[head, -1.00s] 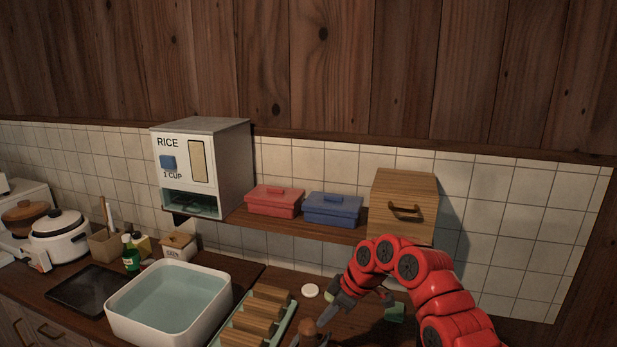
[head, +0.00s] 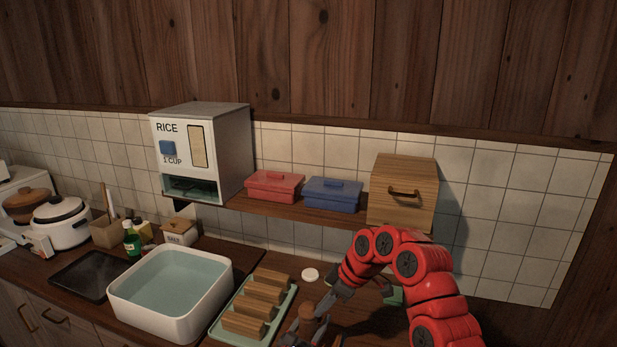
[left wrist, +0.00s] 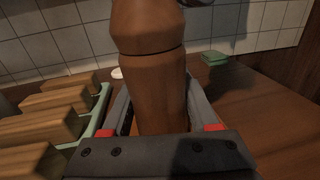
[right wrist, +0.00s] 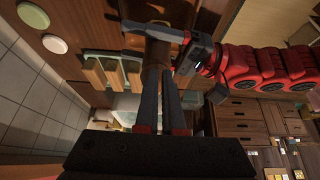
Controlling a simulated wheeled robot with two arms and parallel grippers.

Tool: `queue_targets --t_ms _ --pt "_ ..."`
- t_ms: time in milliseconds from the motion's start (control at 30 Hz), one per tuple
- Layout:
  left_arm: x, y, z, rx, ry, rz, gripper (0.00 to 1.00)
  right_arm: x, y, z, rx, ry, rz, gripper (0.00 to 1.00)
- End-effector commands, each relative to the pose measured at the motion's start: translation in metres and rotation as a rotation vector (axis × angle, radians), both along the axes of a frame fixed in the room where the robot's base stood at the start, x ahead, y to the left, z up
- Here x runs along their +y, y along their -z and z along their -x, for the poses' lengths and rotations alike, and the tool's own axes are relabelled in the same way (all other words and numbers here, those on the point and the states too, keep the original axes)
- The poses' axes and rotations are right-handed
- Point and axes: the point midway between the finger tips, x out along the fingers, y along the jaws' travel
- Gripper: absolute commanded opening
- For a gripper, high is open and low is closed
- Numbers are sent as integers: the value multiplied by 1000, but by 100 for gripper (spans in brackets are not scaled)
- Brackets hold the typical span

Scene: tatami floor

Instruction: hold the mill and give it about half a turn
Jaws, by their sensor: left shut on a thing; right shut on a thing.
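The mill (head: 308,311) is a brown turned-wood piece with a rounded head, at the bottom of the head view. In the left wrist view the mill (left wrist: 153,85) stands upright, with a groove between head and body. My left gripper (left wrist: 160,110) is shut on its lower body, one finger on each side. My right gripper (head: 327,306) reaches in from the right at the mill's head and is shut on it. In the right wrist view its fingers (right wrist: 160,75) reach the mill (right wrist: 154,52), partly hidden behind them.
A green tray (head: 219,327) with several wooden blocks (head: 260,293) lies left of the mill. A white basin of water (head: 121,299) stands further left. A white disc (head: 310,274) and a green item (head: 394,296) lie behind. A shelf (head: 276,217) holds boxes above.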

Motion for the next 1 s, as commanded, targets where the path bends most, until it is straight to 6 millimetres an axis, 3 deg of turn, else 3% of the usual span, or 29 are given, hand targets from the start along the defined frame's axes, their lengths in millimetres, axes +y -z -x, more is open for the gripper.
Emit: queue_targets --t_ms 400,1000 --pt "-4 0 1 -1 10 -1 0 8 0 6 1 -9 -4 0" --pt "-5 0 1 0 10 0 0 1 -1 10 -1 -9 -4 0"
